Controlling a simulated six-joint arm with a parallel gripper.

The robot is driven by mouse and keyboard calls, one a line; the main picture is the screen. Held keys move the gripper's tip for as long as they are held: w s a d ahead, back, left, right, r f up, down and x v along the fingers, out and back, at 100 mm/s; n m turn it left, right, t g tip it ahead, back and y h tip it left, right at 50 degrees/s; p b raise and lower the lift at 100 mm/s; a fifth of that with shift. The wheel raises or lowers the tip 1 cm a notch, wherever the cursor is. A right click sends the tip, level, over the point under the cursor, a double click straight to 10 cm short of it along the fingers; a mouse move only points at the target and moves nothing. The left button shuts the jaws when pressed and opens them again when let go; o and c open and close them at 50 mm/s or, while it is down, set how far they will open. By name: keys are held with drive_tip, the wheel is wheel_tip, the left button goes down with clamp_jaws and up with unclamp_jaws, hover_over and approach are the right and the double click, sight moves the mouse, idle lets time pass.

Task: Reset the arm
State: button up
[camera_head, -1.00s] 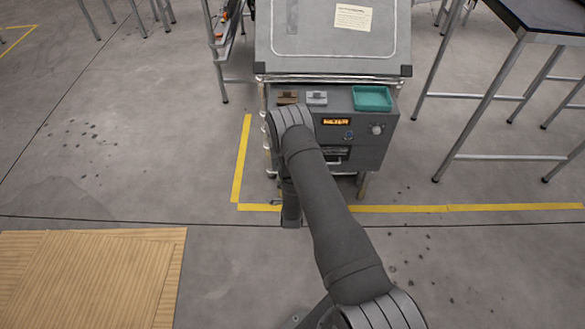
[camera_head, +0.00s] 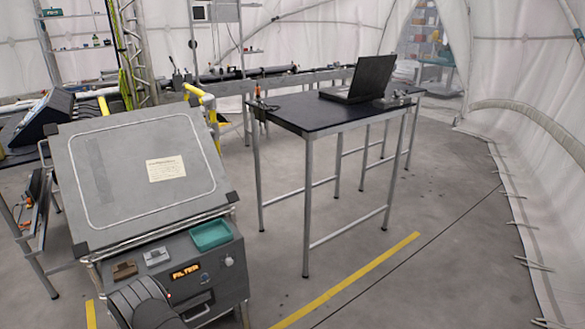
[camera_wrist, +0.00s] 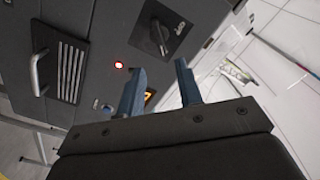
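My gripper (camera_wrist: 160,88) shows in the wrist view with its two blue-grey fingers apart and nothing between them. Beyond the fingers is the dark front of a grey machine (camera_wrist: 95,20), with a handle, a vent, a lit red light and a black knob. Whether the fingers touch the machine is hard to tell. In the head view, part of my arm (camera_head: 145,303) reaches up from the bottom edge in front of the machine's panel. My gripper is hidden in the head view.
The machine has an amber "FILTER" display (camera_head: 186,271), a teal tray (camera_head: 211,234) and a sloped lid (camera_head: 140,180). A black-topped table (camera_head: 310,112) with an open laptop (camera_head: 362,78) stands behind it. Yellow tape (camera_head: 350,278) marks open floor at right.

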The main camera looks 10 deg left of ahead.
drive_tip(key=x, duration=0.9)
drive_tip(key=v, duration=1.7)
drive_tip(key=w+a+n, duration=0.8)
drive_tip(key=w+a, duration=0.3)
drive_tip(key=a, duration=0.1)
drive_tip(key=shift+w+a, duration=0.25)
drive_tip(key=shift+w, duration=0.15)
drive_tip(key=shift+r, duration=0.2)
idle(0.3)
